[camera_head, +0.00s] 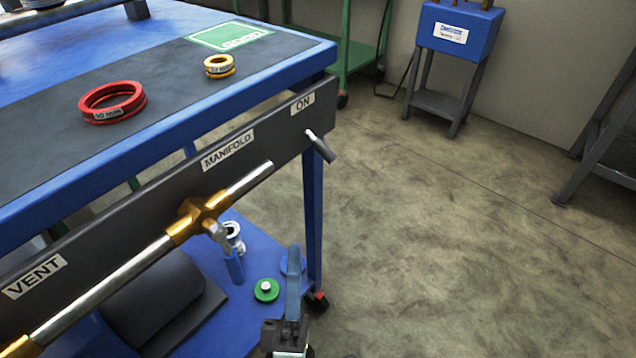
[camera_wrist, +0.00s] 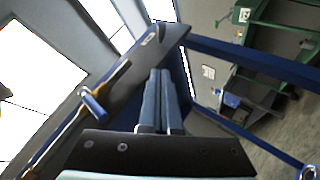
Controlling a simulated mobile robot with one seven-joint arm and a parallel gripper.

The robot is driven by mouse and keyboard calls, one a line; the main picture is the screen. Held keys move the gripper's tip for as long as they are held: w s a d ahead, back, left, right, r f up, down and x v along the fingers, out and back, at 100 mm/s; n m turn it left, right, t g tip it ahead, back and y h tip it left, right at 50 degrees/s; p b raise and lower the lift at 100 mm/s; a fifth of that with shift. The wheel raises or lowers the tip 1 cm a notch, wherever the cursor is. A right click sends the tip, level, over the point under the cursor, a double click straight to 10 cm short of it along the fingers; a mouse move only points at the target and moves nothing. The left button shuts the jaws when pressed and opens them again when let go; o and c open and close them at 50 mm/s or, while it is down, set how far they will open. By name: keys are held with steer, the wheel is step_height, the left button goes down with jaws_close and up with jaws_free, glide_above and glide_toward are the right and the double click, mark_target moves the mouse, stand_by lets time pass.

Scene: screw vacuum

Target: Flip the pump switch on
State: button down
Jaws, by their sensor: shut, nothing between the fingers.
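The pump switch (camera_head: 321,147) is a short lever with a dark grip at the right end of the dark manifold panel (camera_head: 140,205), just below the ON label (camera_head: 303,104). Its lever slants down to the right. My gripper (camera_head: 294,252) shows at the bottom of the head view, below the switch and apart from it. In the wrist view my gripper's blue fingers (camera_wrist: 159,72) lie together with nothing between them, pointing toward the panel (camera_wrist: 150,62). I cannot make out the switch clearly in the wrist view.
A brass valve (camera_head: 198,217) with a blue handle (camera_head: 234,268) sits on the metal pipe along the panel. Red rings (camera_head: 113,117) and a yellow ring (camera_head: 219,70) lie on the blue bench. A lower shelf holds a green disc (camera_head: 266,293). The floor (camera_head: 450,230) to the right is clear.

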mark_target(324, 151)
steer(key=w+d+r+b, duration=0.2)
steer(key=w+r+b, duration=0.1)
steer(key=w+r, duration=0.4)
steer(key=shift+w+d+r, duration=0.25)
steer(key=shift+w+d, duration=0.15)
steer(key=shift+w, duration=0.1)
steer(key=shift+r+p, duration=0.15)
steer(key=shift+p, duration=0.15)
